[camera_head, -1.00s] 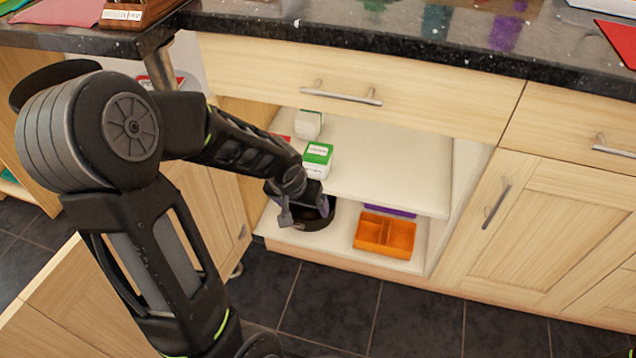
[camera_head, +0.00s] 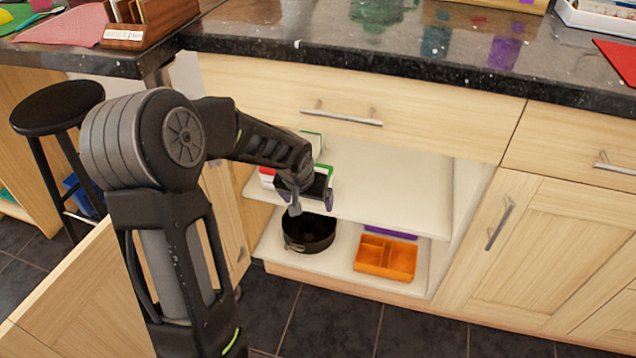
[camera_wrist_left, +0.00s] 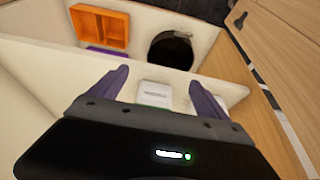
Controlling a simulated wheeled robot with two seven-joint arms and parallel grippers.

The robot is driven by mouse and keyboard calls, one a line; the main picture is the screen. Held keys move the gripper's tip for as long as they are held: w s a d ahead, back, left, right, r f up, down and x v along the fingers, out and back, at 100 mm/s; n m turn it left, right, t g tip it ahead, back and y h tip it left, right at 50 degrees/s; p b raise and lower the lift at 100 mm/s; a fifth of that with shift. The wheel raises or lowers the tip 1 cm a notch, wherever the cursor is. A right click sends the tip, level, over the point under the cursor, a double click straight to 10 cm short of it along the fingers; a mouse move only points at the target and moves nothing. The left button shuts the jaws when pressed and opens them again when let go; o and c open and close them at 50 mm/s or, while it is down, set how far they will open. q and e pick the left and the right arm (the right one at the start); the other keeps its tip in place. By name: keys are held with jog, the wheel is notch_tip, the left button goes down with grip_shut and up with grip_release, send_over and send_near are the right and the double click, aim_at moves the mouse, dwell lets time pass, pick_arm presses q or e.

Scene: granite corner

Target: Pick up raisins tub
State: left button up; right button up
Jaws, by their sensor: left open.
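A white tub with green on it (camera_wrist_left: 155,94) stands on the cabinet's upper shelf, between and just beyond my left gripper's fingers in the wrist view. Its label is too small to read, so I cannot confirm it is the raisins tub. In the head view my left gripper (camera_head: 312,200) hides most of it; only a green edge (camera_head: 327,170) shows. My left gripper is open, with its two dark fingers spread (camera_wrist_left: 158,80) and nothing between the tips. My right gripper is not in view.
A red-and-white item (camera_head: 267,176) is left of the gripper on the upper shelf (camera_head: 395,190). Below are a black pot (camera_head: 310,236) and an orange divided tray (camera_head: 385,260). The drawer front (camera_head: 400,100) hangs above the opening. The shelf's right part is clear.

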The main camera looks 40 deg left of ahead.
pick_arm(q)
jog(key=shift+w+a, duration=0.2)
jog(key=shift+w, duration=0.25)
jog(key=shift+w+a+f, duration=0.1)
jog(key=shift+w+a, duration=0.1)
jog(key=shift+w, duration=0.4)
jog(key=shift+w+a, duration=0.2)
jog(key=shift+w, duration=0.4)
jog(key=shift+w+b+x, duration=0.25)
jog(key=shift+b+x, duration=0.45)
jog(key=shift+x, duration=0.5)
jog(key=shift+w+a+f, duration=0.15)
jog(key=shift+f, duration=0.1)
jog(key=shift+c, duration=0.2)
jog(key=c, duration=1.5)
